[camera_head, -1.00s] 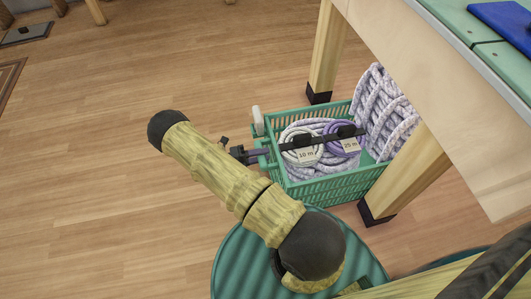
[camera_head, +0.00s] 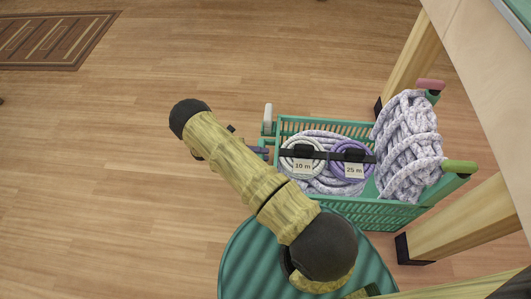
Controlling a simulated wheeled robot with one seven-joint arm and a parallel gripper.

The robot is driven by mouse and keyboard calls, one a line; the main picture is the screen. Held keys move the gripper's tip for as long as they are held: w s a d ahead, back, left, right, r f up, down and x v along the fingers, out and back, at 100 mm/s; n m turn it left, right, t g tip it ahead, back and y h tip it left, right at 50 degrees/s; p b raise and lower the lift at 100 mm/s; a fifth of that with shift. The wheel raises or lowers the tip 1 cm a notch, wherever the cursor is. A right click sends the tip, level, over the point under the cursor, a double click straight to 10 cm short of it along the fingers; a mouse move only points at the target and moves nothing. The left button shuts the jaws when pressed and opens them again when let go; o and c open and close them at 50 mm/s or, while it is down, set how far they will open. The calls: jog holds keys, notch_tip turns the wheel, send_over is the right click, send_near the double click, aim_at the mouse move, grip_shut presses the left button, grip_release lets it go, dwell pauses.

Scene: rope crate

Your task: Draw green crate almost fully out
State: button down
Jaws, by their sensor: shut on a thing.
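The green crate (camera_head: 381,214) stands on the floor at the right, mostly clear of the table's edge, with its far end between two wooden table legs. Inside lie a white coil labelled 10 m (camera_head: 302,160), a purple coil labelled 25 m (camera_head: 352,161) and, at the far end, a tall pile of braided pale rope (camera_head: 408,147). A dark strap crosses the coils. My gripper (camera_head: 258,151) is at the crate's left end, shut on its handle side; my arm hides most of the gripper, so the exact grip is unclear.
A wooden table leg (camera_head: 412,60) stands behind the crate and another leg (camera_head: 465,222) in front of its far end. The tabletop edge is at upper right. A brown patterned rug (camera_head: 50,38) lies at upper left. The floor to the left is bare.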

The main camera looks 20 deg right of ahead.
jog(key=shift+v, duration=1.05)
jog(key=c, duration=1)
grip_release()
jog(key=v, duration=1.2)
